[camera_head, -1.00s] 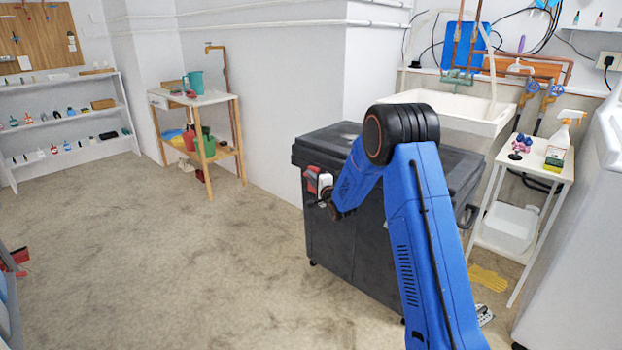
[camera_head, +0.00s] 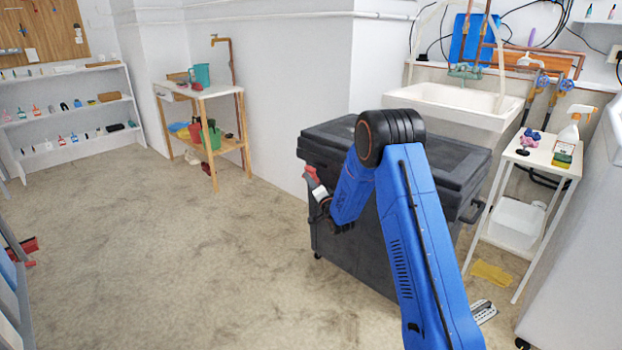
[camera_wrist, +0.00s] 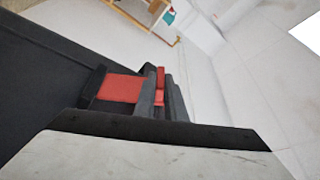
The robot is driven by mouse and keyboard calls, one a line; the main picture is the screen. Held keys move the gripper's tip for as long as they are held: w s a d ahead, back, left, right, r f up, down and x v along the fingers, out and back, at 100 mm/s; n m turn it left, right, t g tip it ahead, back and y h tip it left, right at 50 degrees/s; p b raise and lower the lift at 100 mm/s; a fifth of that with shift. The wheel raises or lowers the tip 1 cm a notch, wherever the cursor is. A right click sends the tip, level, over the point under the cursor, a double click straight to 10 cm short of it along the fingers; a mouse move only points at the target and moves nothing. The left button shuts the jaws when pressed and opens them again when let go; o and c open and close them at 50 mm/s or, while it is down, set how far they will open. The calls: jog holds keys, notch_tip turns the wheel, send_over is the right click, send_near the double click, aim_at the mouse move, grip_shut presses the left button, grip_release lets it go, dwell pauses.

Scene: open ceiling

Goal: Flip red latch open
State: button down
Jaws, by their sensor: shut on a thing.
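The red latch (camera_head: 311,174) is on the front left corner of the black storage box (camera_head: 340,235), just below its lid. It also shows in the wrist view (camera_wrist: 119,88) as a red plate in a dark mount on the box wall. My gripper (camera_wrist: 160,98) has its two dark fingers closed around a narrow red part of the latch. In the head view my gripper (camera_head: 322,198) is at the box's left side, just below the visible red, and its fingertips are hard to make out. The box lid is down.
A sink (camera_head: 455,104) is behind the box. A small white table (camera_head: 540,150) with a spray bottle (camera_head: 571,124) stands to the right. A wooden shelf table (camera_head: 205,92) is back left. The floor left of the box is clear.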

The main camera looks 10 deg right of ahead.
jog(key=shift+s+a+f, duration=0.2)
jog(key=shift+f, duration=0.3)
jog(key=c, duration=1.8)
grip_release()
jog(key=v, duration=1.7)
jog(key=shift+s, duration=0.2)
jog(key=shift+d+r, duration=0.1)
